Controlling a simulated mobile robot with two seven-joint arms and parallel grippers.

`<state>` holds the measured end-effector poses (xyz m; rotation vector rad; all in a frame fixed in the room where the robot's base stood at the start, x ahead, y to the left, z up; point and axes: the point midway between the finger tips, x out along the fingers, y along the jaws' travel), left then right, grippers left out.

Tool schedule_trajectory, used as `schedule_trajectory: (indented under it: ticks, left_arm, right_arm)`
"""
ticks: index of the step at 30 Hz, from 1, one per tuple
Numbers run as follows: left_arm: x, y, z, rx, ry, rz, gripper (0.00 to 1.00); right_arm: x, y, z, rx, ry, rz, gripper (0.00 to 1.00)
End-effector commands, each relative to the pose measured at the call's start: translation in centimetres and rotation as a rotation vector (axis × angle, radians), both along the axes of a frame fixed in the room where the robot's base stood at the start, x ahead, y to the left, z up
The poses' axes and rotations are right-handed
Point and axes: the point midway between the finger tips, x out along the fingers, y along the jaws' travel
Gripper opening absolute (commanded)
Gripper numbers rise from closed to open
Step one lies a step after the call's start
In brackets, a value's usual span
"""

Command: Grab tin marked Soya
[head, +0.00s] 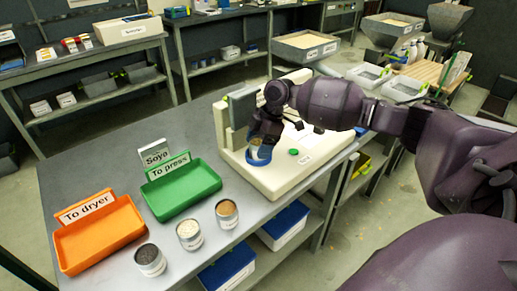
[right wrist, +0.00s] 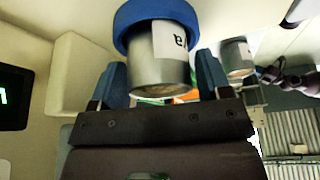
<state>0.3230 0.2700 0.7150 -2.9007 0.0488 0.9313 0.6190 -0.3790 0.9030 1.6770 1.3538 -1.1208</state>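In the head view the tin (head: 261,151) and blue ring (head: 255,160) sit on a cream machine. My right gripper (right wrist: 161,80) has its blue fingers on either side of this tin, close to its walls; whether they press on it I cannot tell. In the head view the gripper (head: 264,133) is over the ring, partly hiding the tin. My left gripper is not in view.
A "Soya" sign (head: 156,153) stands behind the green "To press" tray (head: 180,190). An orange "To dryer" tray (head: 98,235) is left of it. Three tins stand in front: dark (head: 150,260), white (head: 189,234), brown (head: 227,213). The cream machine (head: 285,178) surrounds the ring.

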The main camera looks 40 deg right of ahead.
Motion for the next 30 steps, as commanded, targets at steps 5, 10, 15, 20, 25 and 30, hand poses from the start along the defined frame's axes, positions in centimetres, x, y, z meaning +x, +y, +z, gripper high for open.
schedule_trajectory:
  ticks: [5, 10, 15, 20, 25, 30]
  left_arm:
    - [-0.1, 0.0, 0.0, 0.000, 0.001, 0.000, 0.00]
    - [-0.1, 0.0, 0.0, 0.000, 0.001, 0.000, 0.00]
    - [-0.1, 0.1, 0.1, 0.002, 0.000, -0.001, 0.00]
    - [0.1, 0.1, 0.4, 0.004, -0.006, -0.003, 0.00]
    - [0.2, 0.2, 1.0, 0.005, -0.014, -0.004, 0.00]
    - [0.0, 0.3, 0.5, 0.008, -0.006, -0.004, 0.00]
  right_arm:
    - [0.0, 0.0, 0.0, 0.000, 0.000, 0.000, 0.44]
    - [0.0, 0.0, 0.0, 0.000, 0.000, 0.000, 0.29]
    - [0.0, 0.0, 0.2, 0.000, -0.001, 0.000, 0.29]
    - [0.1, 0.0, 1.6, -0.001, -0.005, 0.001, 0.29]
    - [0.0, -0.2, 4.2, -0.001, -0.007, 0.000, 0.29]
    - [-0.9, -4.2, 3.6, -0.003, 0.001, -0.005, 0.29]
